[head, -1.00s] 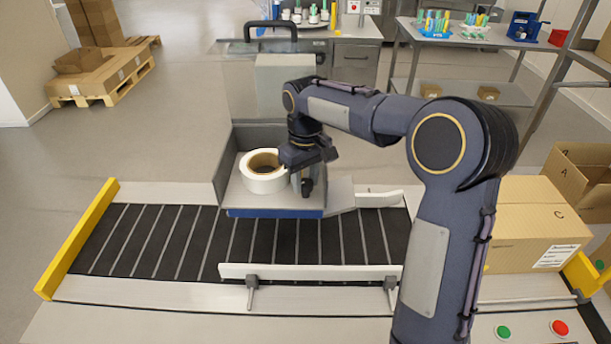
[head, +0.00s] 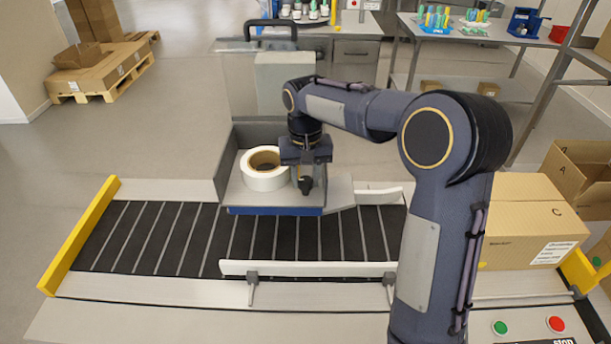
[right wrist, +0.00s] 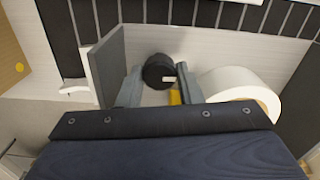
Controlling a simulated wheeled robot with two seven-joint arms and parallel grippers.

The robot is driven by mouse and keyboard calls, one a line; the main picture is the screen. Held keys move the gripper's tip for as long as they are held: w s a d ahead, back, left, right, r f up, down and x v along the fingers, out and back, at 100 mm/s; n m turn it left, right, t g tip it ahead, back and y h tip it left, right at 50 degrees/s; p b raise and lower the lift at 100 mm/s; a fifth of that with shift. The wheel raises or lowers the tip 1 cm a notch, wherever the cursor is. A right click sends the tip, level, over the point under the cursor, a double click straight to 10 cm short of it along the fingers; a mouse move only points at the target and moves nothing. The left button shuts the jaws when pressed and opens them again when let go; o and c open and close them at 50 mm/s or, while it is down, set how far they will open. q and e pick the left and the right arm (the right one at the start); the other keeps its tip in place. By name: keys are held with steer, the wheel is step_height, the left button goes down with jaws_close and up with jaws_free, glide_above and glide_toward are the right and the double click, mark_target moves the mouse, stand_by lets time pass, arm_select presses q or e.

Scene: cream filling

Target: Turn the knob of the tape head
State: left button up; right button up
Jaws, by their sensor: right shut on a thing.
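The tape head (head: 275,210) is a grey open housing with a blue front edge, standing over the conveyor. A white tape roll (head: 262,181) with a brown core sits in it, left of my gripper. The black knob (head: 305,186) shows just below my right gripper (head: 305,172). In the right wrist view, the dark round knob (right wrist: 158,70) with a small pale mark lies between the fingers of my right gripper (right wrist: 160,88), which is shut on it. The tape roll (right wrist: 243,88) is close beside the right-hand finger there. My left gripper is not in view.
A black roller conveyor (head: 150,240) runs below, with a white guide rail (head: 310,269) in front and a yellow end bar (head: 80,235) at left. A cardboard box (head: 525,225) and green and red buttons (head: 556,324) are at right.

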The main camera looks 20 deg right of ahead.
mark_target(306, 179)
steer(key=o, duration=0.7)
step_height(306, 179, up, 7)
steer(key=shift+b, duration=0.3)
steer(key=shift+r, duration=0.45)
